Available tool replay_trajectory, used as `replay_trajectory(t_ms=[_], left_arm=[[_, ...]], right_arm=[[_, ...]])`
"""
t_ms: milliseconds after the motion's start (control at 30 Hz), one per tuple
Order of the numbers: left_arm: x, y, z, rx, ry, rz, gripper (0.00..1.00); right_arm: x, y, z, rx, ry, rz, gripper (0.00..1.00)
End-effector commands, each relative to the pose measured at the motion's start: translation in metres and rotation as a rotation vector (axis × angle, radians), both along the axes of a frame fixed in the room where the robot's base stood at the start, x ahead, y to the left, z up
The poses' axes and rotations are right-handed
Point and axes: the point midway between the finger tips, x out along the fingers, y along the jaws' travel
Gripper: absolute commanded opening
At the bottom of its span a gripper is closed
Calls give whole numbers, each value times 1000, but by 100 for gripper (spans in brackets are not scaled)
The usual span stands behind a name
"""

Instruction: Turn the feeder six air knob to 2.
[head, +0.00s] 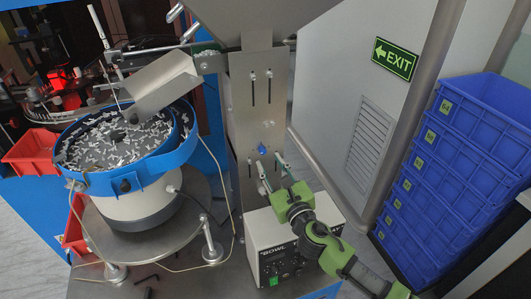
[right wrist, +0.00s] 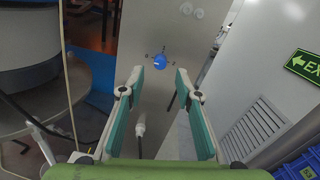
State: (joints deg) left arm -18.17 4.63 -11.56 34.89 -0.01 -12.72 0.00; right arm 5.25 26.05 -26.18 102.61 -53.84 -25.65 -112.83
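A small blue knob (head: 262,150) sits on the upright metal panel (head: 240,105). In the right wrist view the blue knob (right wrist: 159,61) shows just beyond and between the fingertips, with small dark marks around it that are too small to read. I cannot tell its setting. My right gripper (head: 264,159) is open and points up at the panel from below right. In the right wrist view my right gripper (right wrist: 159,76) has its two green-padded fingers spread wide, with nothing between them. My left gripper is not in view.
A blue-rimmed bowl feeder (head: 95,183) full of small parts stands left of the panel. A control box (head: 292,238) marked BOWL is below the knob. Stacked blue crates (head: 455,165) stand at the right. Red bins (head: 35,150) are at the left. A cable hangs beside the panel.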

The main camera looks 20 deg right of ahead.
Motion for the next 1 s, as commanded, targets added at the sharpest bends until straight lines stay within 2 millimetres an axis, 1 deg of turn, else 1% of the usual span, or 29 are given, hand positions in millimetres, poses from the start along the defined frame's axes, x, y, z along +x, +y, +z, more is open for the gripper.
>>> replay_trajectory(t_ms=[33, 100, 200, 300, 433, 667, 800, 1000], left_arm=[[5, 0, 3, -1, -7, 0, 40], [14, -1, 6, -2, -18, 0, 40], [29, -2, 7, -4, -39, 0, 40], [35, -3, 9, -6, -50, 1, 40], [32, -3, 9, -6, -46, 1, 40], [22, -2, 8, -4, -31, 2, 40], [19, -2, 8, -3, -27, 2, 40], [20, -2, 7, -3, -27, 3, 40]], right_arm=[[11, 0, 2, 1, 0, -2, 31], [22, 2, 2, 2, 0, -1, 31], [33, 2, 1, 1, 0, -2, 31], [41, 2, 0, 1, 0, -2, 31], [45, 3, 0, 1, 0, 0, 31], [45, 3, -1, 0, 1, 0, 31], [45, 3, -1, 0, 1, 0, 0], [45, 3, -1, 2, 1, 0, 0]])
